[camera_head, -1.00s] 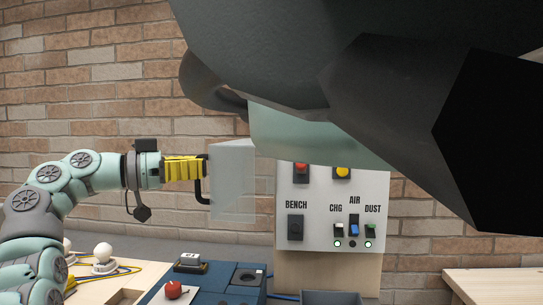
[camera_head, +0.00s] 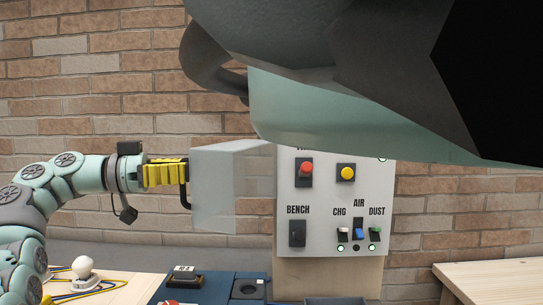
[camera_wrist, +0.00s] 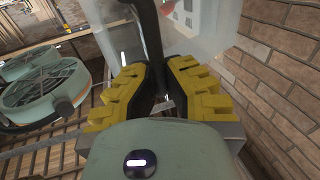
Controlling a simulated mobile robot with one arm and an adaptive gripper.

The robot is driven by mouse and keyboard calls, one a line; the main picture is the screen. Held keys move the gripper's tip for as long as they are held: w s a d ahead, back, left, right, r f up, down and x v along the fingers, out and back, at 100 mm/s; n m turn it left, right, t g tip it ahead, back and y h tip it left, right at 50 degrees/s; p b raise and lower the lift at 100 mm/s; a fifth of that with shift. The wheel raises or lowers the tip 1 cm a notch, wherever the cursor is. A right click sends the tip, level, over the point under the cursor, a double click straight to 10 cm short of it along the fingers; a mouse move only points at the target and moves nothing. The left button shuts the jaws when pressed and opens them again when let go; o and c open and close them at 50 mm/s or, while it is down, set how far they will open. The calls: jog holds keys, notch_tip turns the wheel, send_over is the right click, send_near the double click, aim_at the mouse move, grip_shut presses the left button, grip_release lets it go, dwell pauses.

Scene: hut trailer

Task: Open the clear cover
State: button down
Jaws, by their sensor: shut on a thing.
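The clear cover (camera_head: 222,190) is a see-through box-like lid standing out from the left side of the white control panel (camera_head: 335,262), swung away from its face. Its black bar handle (camera_head: 184,196) is on its left edge. My gripper (camera_head: 184,172), with yellow ribbed fingers, is shut on this handle. In the wrist view, my gripper (camera_wrist: 160,85) closes around the dark handle (camera_wrist: 148,35), with the clear cover (camera_wrist: 215,30) behind it. The red button (camera_head: 306,169) and yellow button (camera_head: 346,173) show uncovered. A dark part of my body hides the panel's top.
The panel also carries a BENCH switch (camera_head: 297,233) and several small toggles with lit lamps. Below stands a dark blue bench unit (camera_head: 222,287). A wooden table (camera_head: 490,280) is at the right, and a brick wall (camera_head: 90,100) is behind.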

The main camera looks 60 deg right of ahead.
jog(key=shift+d+r, duration=0.1)
jog(key=shift+r, duration=0.05)
jog(key=c, duration=1)
grip_release()
jog(key=shift+d+r, duration=0.1)
jog(key=shift+d, duration=0.05)
jog(key=shift+v, duration=6.05)
